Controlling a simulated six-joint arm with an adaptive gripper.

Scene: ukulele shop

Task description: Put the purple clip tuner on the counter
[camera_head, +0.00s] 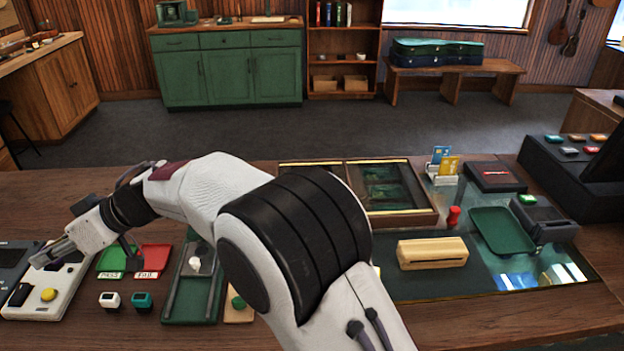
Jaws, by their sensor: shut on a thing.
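My gripper (52,255) is at the far left, low over the upper part of a pale device (60,303) with a yellow button. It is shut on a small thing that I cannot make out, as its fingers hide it. No purple clip tuner shows clearly. A white clip tuner (109,300) and a teal one (141,300) stand on the wooden counter (490,320), right of the device and apart from my gripper.
A green tray (113,258) and a red tray (152,259), both labelled, lie right of my gripper. A dark green rack (190,317) is beside them. My arm crosses the middle. A wooden block (432,253) and an empty green tray (502,230) are at right.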

